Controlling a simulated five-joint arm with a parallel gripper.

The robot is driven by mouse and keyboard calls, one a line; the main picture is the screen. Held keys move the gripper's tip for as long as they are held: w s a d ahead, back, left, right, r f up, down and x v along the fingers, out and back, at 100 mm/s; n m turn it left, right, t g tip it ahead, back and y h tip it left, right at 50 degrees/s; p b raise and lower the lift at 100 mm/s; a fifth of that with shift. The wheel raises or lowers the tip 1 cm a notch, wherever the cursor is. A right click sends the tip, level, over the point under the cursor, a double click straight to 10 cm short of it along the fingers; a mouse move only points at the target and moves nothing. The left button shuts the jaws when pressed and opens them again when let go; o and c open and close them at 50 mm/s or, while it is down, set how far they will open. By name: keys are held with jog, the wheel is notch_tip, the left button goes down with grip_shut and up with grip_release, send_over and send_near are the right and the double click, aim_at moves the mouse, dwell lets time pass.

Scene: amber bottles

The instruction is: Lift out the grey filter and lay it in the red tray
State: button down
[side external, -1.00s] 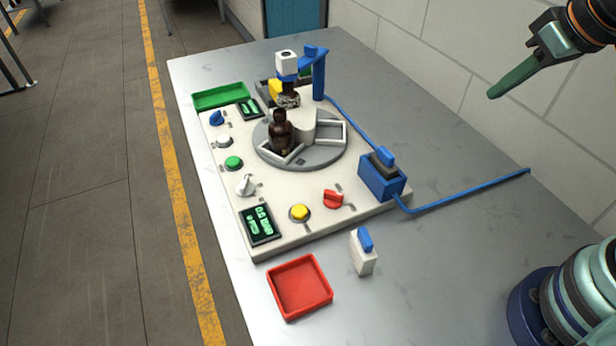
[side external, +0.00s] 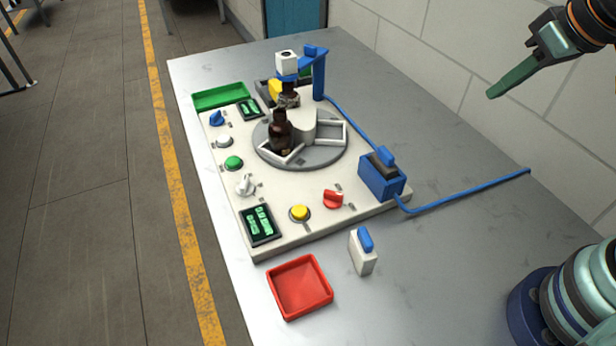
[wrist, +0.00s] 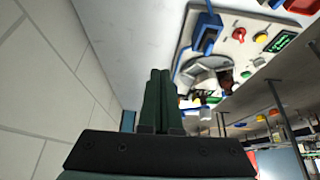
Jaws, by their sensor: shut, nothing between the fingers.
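The grey filter (side external: 380,163) stands in the blue housing (side external: 378,188) at the right corner of the white panel. Its blue grip sticks up above the housing. The red tray (side external: 327,296) lies on the table in front of the panel and is empty. My gripper (side external: 494,93) is high at the upper right, well apart from the filter and the tray. Its fingers are shut with nothing between them. The wrist view shows the two green fingers (wrist: 157,75) side by side, and the blue housing (wrist: 206,33) at the top.
A white block with a blue grip (side external: 363,253) stands between tray and housing. A turntable (side external: 330,157) holds brown bottles (side external: 281,132) beneath a blue post (side external: 319,78). A blue hose (side external: 460,202) crosses the table. A green tray (side external: 222,96) sits at the back left.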

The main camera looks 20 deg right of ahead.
grip_release()
jog(key=n+g, duration=0.6)
jog(key=n, duration=1.2)
send_near(387, 152)
notch_tip(387, 152, down, 10)
jog(key=shift+s+f, duration=0.1)
jog(key=shift+f, duration=0.15)
